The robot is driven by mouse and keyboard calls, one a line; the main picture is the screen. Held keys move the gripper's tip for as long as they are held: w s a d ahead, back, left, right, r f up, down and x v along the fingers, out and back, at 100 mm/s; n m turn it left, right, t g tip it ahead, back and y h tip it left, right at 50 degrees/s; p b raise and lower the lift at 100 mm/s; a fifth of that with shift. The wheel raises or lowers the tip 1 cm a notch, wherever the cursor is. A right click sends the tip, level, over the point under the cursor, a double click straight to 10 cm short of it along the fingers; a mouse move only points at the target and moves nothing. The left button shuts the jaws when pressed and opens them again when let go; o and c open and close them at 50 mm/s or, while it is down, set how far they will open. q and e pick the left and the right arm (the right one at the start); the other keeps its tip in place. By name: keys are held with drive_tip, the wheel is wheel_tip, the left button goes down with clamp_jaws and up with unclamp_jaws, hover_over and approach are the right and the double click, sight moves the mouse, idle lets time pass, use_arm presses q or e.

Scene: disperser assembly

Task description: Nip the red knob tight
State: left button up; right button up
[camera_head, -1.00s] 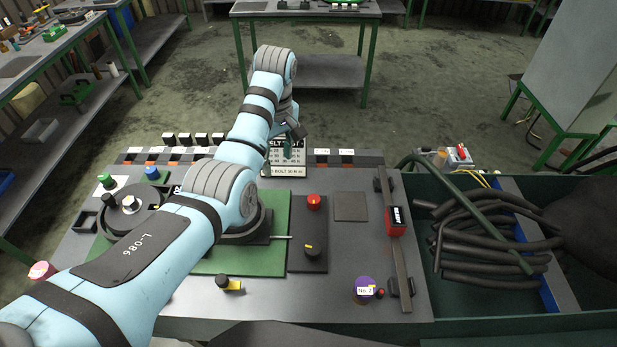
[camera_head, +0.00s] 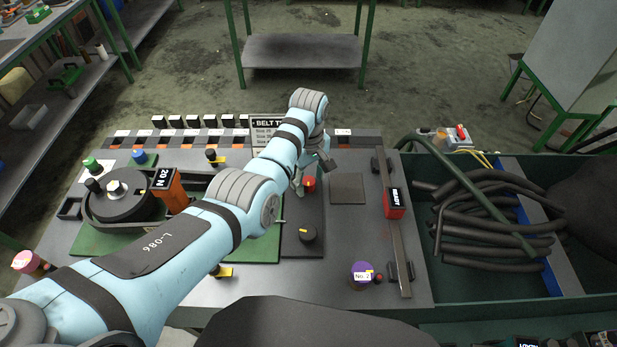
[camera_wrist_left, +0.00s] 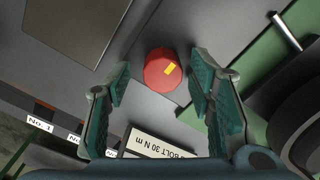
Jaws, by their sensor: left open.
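The red knob (camera_head: 309,184) sits on a dark panel strip right of the green mat, at the middle of the bench. A gap shows on both sides, and no contact is visible. My right gripper is not in view.
A black knob (camera_head: 308,234) stands nearer on the same panel. A grey square pad (camera_head: 347,188) lies right of the red knob. Farther right are a red block (camera_head: 394,203) on a rail and a bin of black hoses (camera_head: 490,215). An orange block (camera_head: 168,187) stands left.

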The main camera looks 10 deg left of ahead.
use_arm(q)
drive_tip(key=shift+s+r, duration=0.15)
drive_tip(key=shift+c, duration=1)
drive_tip(key=c, duration=0.9)
drive_tip(key=shift+c, duration=0.2)
